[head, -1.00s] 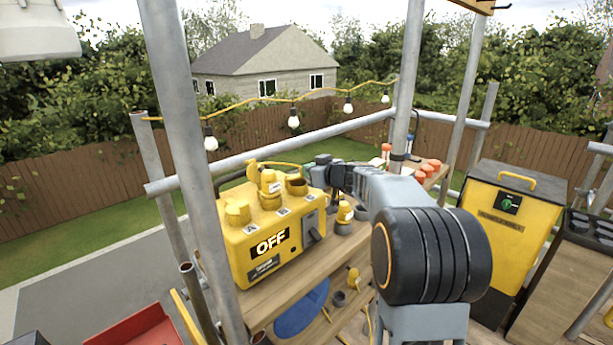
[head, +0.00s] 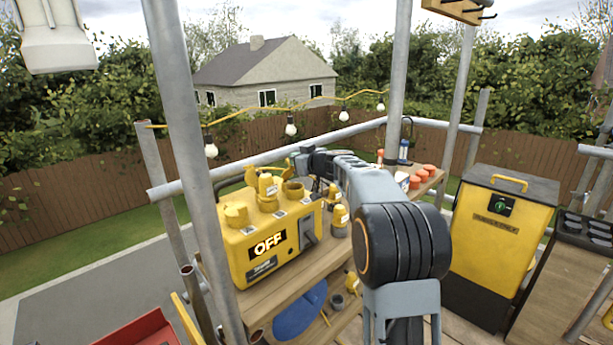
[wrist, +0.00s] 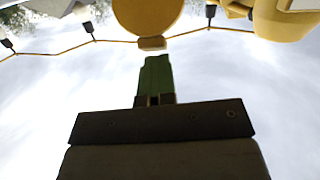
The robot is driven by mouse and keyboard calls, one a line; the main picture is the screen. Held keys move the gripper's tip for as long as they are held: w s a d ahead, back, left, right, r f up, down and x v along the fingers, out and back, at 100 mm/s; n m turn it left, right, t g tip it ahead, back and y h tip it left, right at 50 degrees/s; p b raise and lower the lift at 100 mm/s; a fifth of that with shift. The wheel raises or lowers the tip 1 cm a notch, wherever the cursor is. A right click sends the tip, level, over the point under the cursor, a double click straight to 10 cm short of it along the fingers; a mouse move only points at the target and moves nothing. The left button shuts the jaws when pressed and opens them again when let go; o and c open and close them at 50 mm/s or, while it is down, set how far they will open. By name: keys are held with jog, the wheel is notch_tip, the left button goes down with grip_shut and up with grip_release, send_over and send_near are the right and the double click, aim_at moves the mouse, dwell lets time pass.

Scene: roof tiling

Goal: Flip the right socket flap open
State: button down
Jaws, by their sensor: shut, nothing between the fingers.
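The yellow power box (head: 238,266) with the OFF sign stands on the bench in the head view. Its right socket (head: 293,193) shows as a round yellow collar at the top right. A yellow round flap (wrist: 147,14) with a small tab (wrist: 152,43) fills the top middle of the wrist view; it appears to be the right socket's flap. My gripper (wrist: 155,57) has its green fingers shut and empty, its tips just short of the tab in the picture. Contact cannot be told. In the head view my gripper is behind the right socket, its fingertips not clear.
The left socket (head: 236,213) is capped. A yellow plug (head: 267,187) with a white label stands in the middle socket. Yellow plugs (head: 340,218) stand on the bench right of the box. A string of bulbs (head: 290,128) and a scaffold rail (head: 240,165) run behind.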

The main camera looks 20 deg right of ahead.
aim_at(289, 169)
jog(key=a+f, duration=0.1)
jog(key=w+a+f+g, duration=0.1)
jog(key=f, duration=0.1)
jog(key=shift+f, duration=0.1)
dwell(0.4)
jog(key=shift+s+d+b, duration=0.55)
jog(key=shift+d+b, duration=0.05)
jog(key=shift+b, duration=0.55)
jog(key=shift+s+d+f+b, duration=0.2)
jog(key=shift+s+d+b, duration=0.1)
jog(key=shift+s+b, duration=0.05)
jog(key=shift+s+d+f+b, duration=0.1)
jog(key=shift+s+d+b, duration=0.25)
jog(key=shift+s, duration=0.2)
jog(key=shift+s+d+f+g+b, duration=0.2)
jog(key=shift+d+f+g+b, duration=0.1)
jog(key=shift+f, duration=0.1)
jog(key=shift+s+d+r+b, duration=0.1)
jog(key=shift+s+d+b, duration=0.1)
jog(key=shift+d+b, duration=0.1)
jog(key=shift+d, duration=0.1)
